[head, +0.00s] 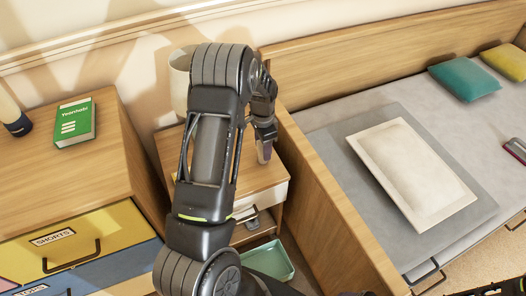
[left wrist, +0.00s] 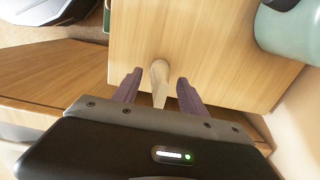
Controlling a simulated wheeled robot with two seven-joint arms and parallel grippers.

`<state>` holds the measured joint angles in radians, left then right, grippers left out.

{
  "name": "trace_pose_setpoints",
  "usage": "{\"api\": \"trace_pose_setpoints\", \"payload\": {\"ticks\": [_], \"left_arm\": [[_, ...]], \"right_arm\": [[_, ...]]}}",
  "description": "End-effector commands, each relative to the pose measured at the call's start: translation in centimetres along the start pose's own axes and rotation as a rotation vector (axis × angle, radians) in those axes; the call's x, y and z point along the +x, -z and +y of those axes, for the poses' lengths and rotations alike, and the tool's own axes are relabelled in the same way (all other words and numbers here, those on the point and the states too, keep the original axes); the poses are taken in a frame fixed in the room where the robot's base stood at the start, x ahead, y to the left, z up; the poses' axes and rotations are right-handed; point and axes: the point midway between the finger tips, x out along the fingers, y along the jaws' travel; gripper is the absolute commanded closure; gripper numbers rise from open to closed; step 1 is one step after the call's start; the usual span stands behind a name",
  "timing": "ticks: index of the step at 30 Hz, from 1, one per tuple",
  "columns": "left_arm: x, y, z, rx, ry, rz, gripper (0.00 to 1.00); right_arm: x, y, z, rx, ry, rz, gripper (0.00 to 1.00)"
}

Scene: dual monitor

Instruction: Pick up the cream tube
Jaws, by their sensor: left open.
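The cream tube (left wrist: 160,80) is a slim, pale beige shape on the wooden nightstand top in the left wrist view. It lies or stands between the two purple fingers of my left gripper (left wrist: 157,92). The fingers are apart, with a gap visible on each side of the tube. In the head view my left gripper (head: 264,152) points down over the nightstand (head: 268,178), and I cannot make out the tube there. My right gripper does not show; only dark parts of my own body are at the bottom right edge.
A pale lamp (head: 180,72) stands behind my left arm; a teal rounded object (left wrist: 290,30) is near the nightstand's far side. A green tray (head: 270,262) sits below.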

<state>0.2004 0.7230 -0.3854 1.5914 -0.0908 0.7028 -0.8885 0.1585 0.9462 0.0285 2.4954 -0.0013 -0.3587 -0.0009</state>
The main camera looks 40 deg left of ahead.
Motion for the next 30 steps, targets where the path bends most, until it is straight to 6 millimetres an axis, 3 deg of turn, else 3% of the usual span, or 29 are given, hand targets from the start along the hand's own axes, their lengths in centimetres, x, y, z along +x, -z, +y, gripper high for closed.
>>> {"api": "trace_pose_setpoints", "payload": {"ticks": [3, 21, 30], "left_arm": [[-0.01, 0.01, 0.0, 0.0, 0.0, 0.0, 0.51], [-0.02, 0.01, 0.0, 0.0, 0.0, 0.0, 1.0], [-0.03, 0.01, -0.01, 0.0, 0.0, 0.0, 1.0]], "right_arm": [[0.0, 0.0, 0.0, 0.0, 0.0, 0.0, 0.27], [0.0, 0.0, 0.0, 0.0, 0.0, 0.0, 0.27], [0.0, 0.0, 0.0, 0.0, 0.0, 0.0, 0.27]]}}
